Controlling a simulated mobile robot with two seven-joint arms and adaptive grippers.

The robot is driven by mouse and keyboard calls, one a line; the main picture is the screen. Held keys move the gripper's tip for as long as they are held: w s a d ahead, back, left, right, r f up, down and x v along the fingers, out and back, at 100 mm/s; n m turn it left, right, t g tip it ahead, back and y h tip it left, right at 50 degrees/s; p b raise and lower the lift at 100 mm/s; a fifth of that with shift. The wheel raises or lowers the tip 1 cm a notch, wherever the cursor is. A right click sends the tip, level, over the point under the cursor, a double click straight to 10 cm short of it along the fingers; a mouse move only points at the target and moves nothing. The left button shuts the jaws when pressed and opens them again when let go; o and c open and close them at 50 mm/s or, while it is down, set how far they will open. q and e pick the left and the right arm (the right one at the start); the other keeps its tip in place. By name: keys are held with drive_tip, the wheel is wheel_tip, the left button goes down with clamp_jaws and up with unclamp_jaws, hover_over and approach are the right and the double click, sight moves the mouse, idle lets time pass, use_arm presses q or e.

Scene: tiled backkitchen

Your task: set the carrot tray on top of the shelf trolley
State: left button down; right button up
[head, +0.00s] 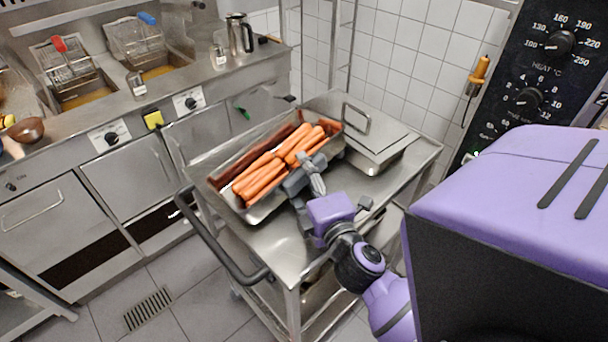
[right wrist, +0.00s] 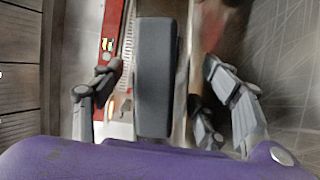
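The carrot tray (head: 252,214) is a long steel pan with several orange carrots (head: 270,172). In the head view it lies along the far left part of the top of the steel shelf trolley (head: 268,240); whether its base bears fully on the top is hidden.
A lidded steel pan (head: 377,143) stands on the trolley's right part, close behind the tray. The trolley's push handle (head: 218,245) juts out front left. Fryers (head: 85,92) and a counter line the left. An oven panel (head: 540,70) is at the upper right.

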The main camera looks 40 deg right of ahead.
drive_tip(key=shift+r, duration=0.15)
drive_tip(key=shift+r, duration=0.3)
drive_tip(key=shift+r+p, duration=0.5)
drive_tip(key=shift+r, duration=0.2)
drive_tip(key=s, duration=0.1)
drive_tip(key=s+a+f+b, duration=0.1)
drive_tip(key=s, duration=0.1)
drive_tip(key=s+b, duration=0.1)
drive_tip(key=s, duration=0.1)
drive_tip(key=shift+s+a+f, duration=0.2)
drive_tip(key=shift+f, duration=0.1)
drive_tip(key=b+v, duration=0.1)
drive_tip(key=v, duration=0.4)
drive_tip(key=shift+r, duration=0.1)
use_arm(q)
drive_tip(key=shift+s+a+f+b, duration=0.1)
drive_tip(key=shift+a+f+b, duration=0.1)
drive_tip(key=shift+f, duration=0.4)
drive_tip(key=shift+s+a+f+b, duration=0.1)
drive_tip(key=shift+f+b, duration=0.1)
drive_tip(key=shift+f, duration=0.35)
use_arm(e)
drive_tip(key=shift+s+a+r, duration=0.25)
drive_tip(key=shift+s, duration=0.45)
drive_tip(key=shift+a, duration=0.1)
